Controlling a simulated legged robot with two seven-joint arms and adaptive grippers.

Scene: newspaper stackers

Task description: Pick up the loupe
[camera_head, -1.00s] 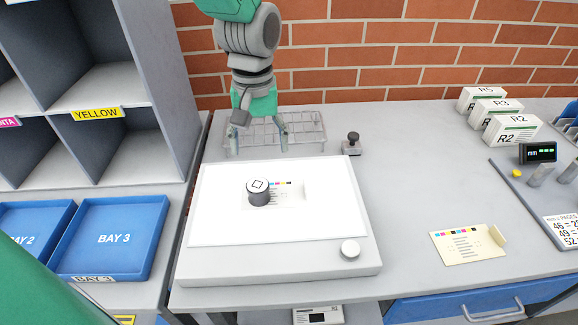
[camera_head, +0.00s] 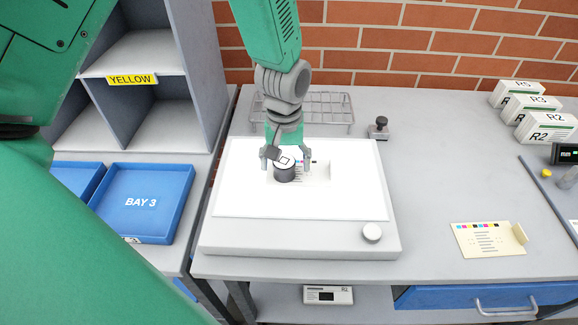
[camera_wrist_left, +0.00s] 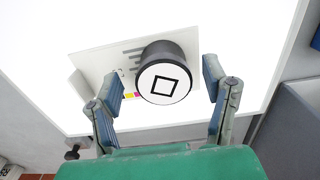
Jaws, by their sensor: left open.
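The loupe (camera_head: 285,171) is a short dark cylinder with a white top bearing a black square outline. It stands upright on a printed card (camera_head: 316,172) on the white light table (camera_head: 240,195). My left gripper (camera_head: 285,163) is open, pointing down over the loupe. In the left wrist view, the loupe (camera_wrist_left: 165,78) lies between and just ahead of the two open fingertips (camera_wrist_left: 163,88), with a visible gap on each side. My right gripper is not in view.
A wire rack (camera_head: 330,108) stands behind the light table, and a small dark-knobbed stamp (camera_head: 379,130) is at its back right. A round white knob (camera_head: 372,232) sits on the table's front corner. Blue trays (camera_head: 150,203) are at left.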

